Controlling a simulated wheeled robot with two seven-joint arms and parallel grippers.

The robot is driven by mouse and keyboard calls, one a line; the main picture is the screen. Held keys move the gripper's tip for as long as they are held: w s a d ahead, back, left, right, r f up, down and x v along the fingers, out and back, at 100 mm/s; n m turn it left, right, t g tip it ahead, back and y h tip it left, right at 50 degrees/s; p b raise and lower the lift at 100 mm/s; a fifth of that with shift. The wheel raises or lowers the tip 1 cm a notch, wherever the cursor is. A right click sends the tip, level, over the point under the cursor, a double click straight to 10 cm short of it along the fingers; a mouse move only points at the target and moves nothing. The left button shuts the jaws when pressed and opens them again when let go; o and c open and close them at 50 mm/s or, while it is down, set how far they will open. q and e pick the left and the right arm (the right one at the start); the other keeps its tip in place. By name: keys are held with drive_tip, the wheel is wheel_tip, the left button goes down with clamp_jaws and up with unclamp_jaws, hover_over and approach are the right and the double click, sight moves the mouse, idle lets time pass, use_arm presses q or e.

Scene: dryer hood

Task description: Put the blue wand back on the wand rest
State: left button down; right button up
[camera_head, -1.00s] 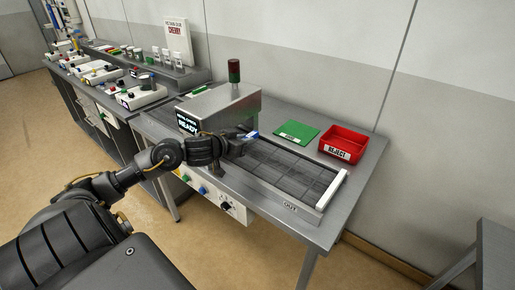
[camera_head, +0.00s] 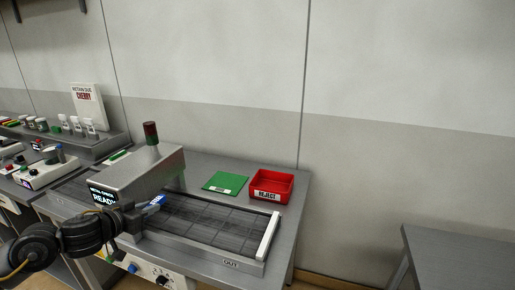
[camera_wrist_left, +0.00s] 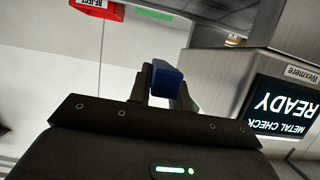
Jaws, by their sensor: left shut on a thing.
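The blue wand (camera_head: 158,200) shows as a short blue block at the tip of my left gripper (camera_head: 147,208), above the conveyor near the hood's open end. In the left wrist view the wand's blue end (camera_wrist_left: 166,80) sits between the two fingers of the left gripper (camera_wrist_left: 163,92), which are shut on it. Most of the wand is hidden by the fingers. I cannot make out the wand rest in either view. My right gripper is not in view.
The metal-check hood (camera_head: 150,172), its screen reading READY, stands close beside my gripper. The dark belt (camera_head: 210,220) runs right to a white end bar (camera_head: 269,236). A green mat (camera_head: 226,182) and red reject bin (camera_head: 271,184) lie behind it. Another table (camera_head: 460,255) stands right.

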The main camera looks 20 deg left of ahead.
use_arm(q)
drive_tip(key=shift+d, duration=0.2)
drive_tip(key=s+d+f+m+g+h, duration=0.1)
drive_tip(key=s+d+f+m+h, duration=0.1)
drive_tip(key=d+f+m+h, duration=0.35)
drive_tip(key=s+d+f+m+g+h, duration=0.1)
drive_tip(key=s+d+f+m+h, duration=0.15)
drive_tip(key=d, duration=0.65)
drive_tip(key=d+r+m+g+h, duration=0.3)
drive_tip(key=d+g, duration=0.1)
drive_tip(key=d, duration=0.8)
drive_tip(key=shift+w+d+h, duration=0.25)
drive_tip(key=shift+w+h, duration=0.05)
drive_tip(key=shift+w, duration=0.15)
drive_tip(key=shift+r, duration=0.2)
drive_tip(key=shift+f, duration=0.1)
idle(0.4)
